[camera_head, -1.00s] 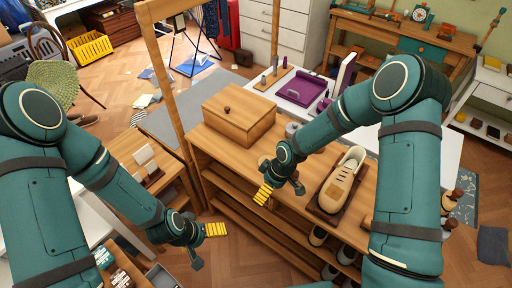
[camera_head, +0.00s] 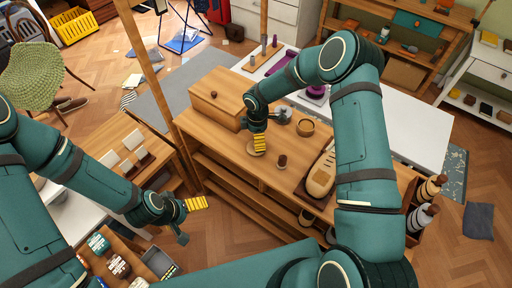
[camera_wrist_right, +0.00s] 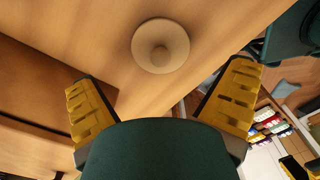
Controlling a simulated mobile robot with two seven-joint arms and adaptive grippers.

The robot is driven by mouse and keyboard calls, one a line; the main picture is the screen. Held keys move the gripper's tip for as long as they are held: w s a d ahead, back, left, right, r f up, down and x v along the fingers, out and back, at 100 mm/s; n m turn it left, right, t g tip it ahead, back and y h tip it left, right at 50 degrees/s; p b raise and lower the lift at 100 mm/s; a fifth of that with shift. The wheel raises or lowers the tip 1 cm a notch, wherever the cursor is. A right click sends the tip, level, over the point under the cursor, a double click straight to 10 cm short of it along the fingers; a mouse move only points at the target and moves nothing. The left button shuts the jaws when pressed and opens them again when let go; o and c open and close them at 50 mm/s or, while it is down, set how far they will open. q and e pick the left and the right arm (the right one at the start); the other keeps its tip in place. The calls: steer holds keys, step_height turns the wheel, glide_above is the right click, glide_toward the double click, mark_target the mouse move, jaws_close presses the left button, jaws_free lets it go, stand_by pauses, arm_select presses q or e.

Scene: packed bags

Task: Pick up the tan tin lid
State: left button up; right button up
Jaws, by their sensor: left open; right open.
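The tan tin lid is a round, pale disc with a small knob (camera_wrist_right: 160,46). It lies flat on the wooden bench top, and in the head view its edge (camera_head: 251,150) shows beside my right gripper's yellow fingers. My right gripper (camera_head: 259,143) is open and empty above the lid. In the right wrist view the gripper's fingers (camera_wrist_right: 160,80) are spread wide, with the lid beyond them near the top middle. My left gripper (camera_head: 196,204) is open and empty, out over the floor beside the bench. A round tan tin (camera_head: 303,127) stands on the bench, right of the lid.
A wooden box (camera_head: 217,97) stands left of my right gripper. A small brown piece (camera_head: 282,160) and a tan shoe (camera_head: 321,175) are to the right on the bench (camera_head: 230,148). A wooden post (camera_head: 152,75) rises at the bench's left end.

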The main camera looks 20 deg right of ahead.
mark_target(250, 147)
steer(key=shift+a+f, duration=0.15)
steer(key=shift+f, duration=2.75)
steer(key=c, duration=1)
